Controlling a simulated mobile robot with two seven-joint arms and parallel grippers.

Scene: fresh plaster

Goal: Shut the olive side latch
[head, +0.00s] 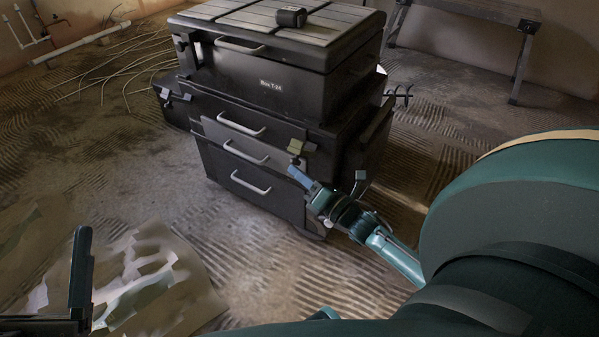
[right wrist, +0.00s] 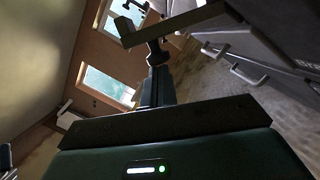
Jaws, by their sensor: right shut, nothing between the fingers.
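The olive side latch (head: 297,147) is a small block at the upper right corner of the drawer unit's front (head: 225,165) in the head view. A flap hangs just below it; whether it is open or shut is too small to tell. My right gripper (head: 296,174) is shut and empty, its blue tips just below the latch and close to the front. Contact cannot be made out. In the right wrist view, dark gripper parts (right wrist: 153,50) show, but I cannot make out the latch. Part of my left gripper (head: 80,275) shows at the lower left.
A black box labelled Box T-2A (head: 270,70) is stacked on the drawer unit, with a small dark object (head: 291,17) on its lid. Grey handles (head: 250,183) stick out of the drawer fronts. A stained sheet (head: 150,275) lies on the floor. A trestle (head: 520,60) stands behind.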

